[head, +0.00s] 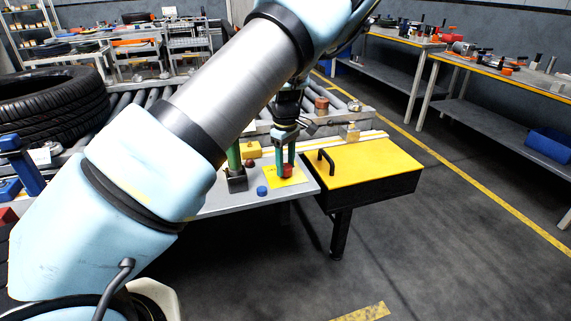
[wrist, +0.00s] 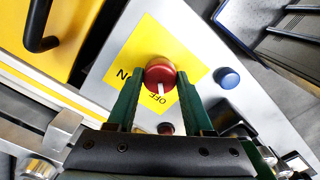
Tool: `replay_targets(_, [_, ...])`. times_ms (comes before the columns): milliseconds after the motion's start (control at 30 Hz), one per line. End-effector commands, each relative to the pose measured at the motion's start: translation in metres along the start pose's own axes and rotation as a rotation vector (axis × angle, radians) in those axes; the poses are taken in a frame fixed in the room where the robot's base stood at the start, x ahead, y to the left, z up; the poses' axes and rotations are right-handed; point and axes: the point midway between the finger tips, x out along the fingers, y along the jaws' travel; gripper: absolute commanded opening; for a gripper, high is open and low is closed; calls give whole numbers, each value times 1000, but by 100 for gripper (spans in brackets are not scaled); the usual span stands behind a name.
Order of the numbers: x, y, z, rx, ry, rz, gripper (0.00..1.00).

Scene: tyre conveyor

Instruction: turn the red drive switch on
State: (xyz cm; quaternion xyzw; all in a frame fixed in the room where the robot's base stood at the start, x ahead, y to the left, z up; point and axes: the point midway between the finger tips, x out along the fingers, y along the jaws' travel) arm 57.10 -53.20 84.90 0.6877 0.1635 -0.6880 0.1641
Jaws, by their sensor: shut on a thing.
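The red drive switch (wrist: 160,70) is a round knob on a yellow label plate (wrist: 144,38) in the wrist view. Its white pointer mark lies toward the word OFF. In the head view my gripper (head: 285,160) points down over the yellow plate, and the red switch (head: 287,171) shows between and beside the fingers.
A blue button (wrist: 227,77) and a dark red button (wrist: 166,128) sit near the plate on the grey table. A yellow-topped box (head: 370,165) with a black handle adjoins the table at right. A tyre (head: 50,105) lies on the roller conveyor at left.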

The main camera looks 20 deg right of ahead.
Motion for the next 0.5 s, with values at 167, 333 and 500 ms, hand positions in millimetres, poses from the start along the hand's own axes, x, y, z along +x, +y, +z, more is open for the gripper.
replay_targets(167, [0, 0, 0, 0, 0, 0, 7])
replay_targets(333, [0, 0, 0, 0, 0, 0, 0])
replay_targets(500, [0, 0, 0, 19, 0, 1, 0])
